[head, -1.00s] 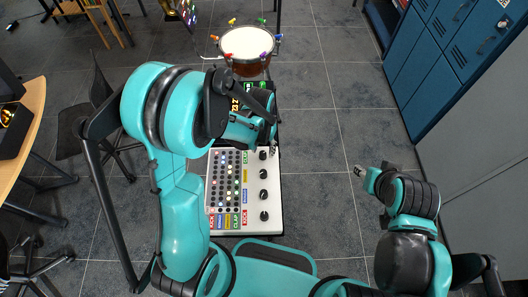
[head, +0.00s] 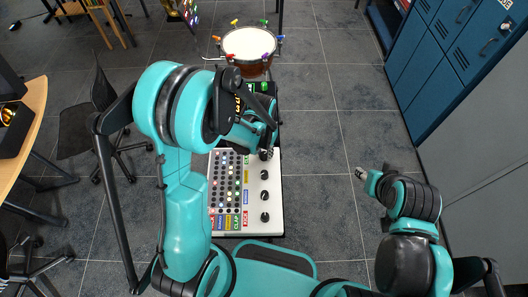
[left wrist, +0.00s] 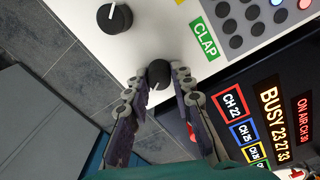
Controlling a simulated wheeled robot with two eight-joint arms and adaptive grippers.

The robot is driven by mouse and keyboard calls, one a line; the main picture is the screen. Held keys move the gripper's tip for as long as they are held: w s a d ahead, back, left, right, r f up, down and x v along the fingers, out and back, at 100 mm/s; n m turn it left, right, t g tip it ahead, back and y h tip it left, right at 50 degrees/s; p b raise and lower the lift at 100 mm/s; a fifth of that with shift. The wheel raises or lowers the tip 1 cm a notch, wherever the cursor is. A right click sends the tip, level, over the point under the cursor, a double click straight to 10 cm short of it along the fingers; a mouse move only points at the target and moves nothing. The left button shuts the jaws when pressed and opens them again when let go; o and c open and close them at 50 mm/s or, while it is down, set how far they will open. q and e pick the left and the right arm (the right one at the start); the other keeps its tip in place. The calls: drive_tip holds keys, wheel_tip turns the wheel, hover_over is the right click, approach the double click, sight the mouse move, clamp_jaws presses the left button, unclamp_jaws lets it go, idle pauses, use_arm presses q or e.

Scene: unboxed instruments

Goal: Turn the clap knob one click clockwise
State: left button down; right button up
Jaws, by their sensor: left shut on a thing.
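The clap knob is a round black knob (left wrist: 158,73) on a white drum machine panel (head: 274,222). A green CLAP label (left wrist: 205,39) is beside it in the left wrist view. My left gripper (left wrist: 159,75) is shut on the clap knob, with one finger on each side. In the head view my left gripper (head: 267,153) is at the top knob of the column and largely covers it. The knob's pointer mark is hard to make out. My right gripper (head: 360,174) hangs over the floor, right of the panel; its fingers are too small to judge.
Three other black knobs, the nearest to the clap knob (head: 264,174) included, run down the panel's right side. Rows of small pads (head: 226,180) fill its left. A dark display (left wrist: 268,115) and a drum (head: 249,47) stand beyond. Blue lockers (head: 440,60) are at right.

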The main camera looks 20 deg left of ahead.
sight(264, 153)
use_arm(q)
drive_tip(key=m+b, duration=0.1)
drive_tip(key=m, duration=0.1)
drive_tip(key=shift+f+m, duration=0.1)
drive_tip(key=shift+m, duration=0.3)
drive_tip(key=shift+m+b, duration=0.6)
drive_tip(key=shift+m, duration=0.7)
drive_tip(key=c, duration=1.3)
unclamp_jaws()
wheel_tip(264, 153, up, 12)
